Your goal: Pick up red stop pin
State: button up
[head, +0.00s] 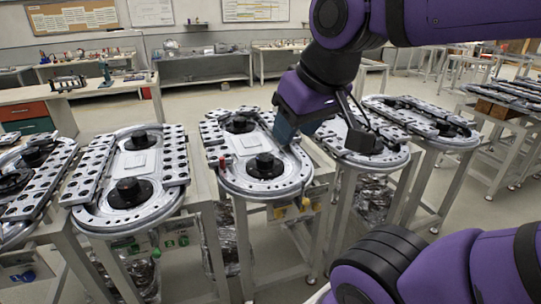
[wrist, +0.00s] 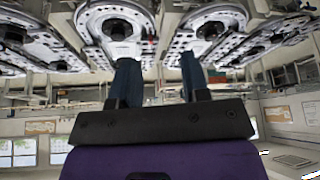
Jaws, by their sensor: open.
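The red stop pin (head: 222,162) is a small red piece on the left side of the middle ring track (head: 235,180), near a dark round hub. A small red spot that looks like it shows in the wrist view (wrist: 152,40), between and beyond the finger tips. My gripper (head: 286,130) hangs above the right side of that track, to the right of the pin and apart from it. In the wrist view its two blue fingers (wrist: 157,65) are spread with nothing between them. The pin's lower part is too small to make out.
Similar ring tracks stand on frames to the left (head: 130,215) and right (head: 425,118), with narrow gaps between. A workbench with red and green drawers (head: 22,112) is at the left. Benches line the back wall. Open floor lies behind the tracks.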

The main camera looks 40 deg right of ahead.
aim_at(222, 165)
jog(key=i+j+z, duration=0.1)
jog(key=i+z, duration=0.4)
jog(key=i+j+z, duration=0.2)
jog(key=z, duration=0.25)
jog(key=i+j, duration=0.3)
jog(key=i, duration=0.15)
